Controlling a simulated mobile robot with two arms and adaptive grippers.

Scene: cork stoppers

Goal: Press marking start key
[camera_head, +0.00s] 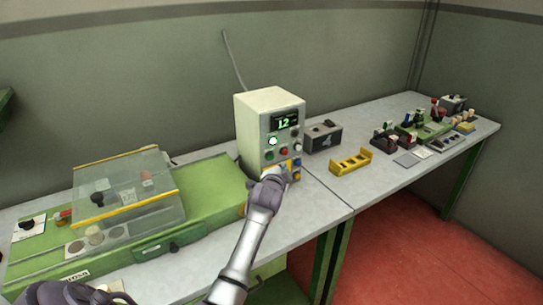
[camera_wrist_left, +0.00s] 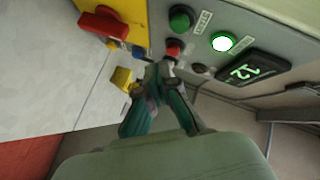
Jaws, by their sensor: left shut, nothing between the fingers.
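The control box (camera_head: 254,131) stands upright on the bench, with a lit display (camera_head: 285,122) reading about 12. Its panel has a glowing button (camera_wrist_left: 222,42), a green button (camera_wrist_left: 182,17) and a red button (camera_wrist_left: 173,50). In the head view the gripper (camera_head: 281,172) is before the panel's lower part. My right gripper is not in view.
A red switch on a yellow plate (camera_wrist_left: 103,25) sits beside the buttons. A green machine with a clear cover (camera_head: 128,185) stands left of the box. A dark grey box (camera_head: 322,136) and a yellow rack (camera_head: 351,162) stand to the right, with bare bench between.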

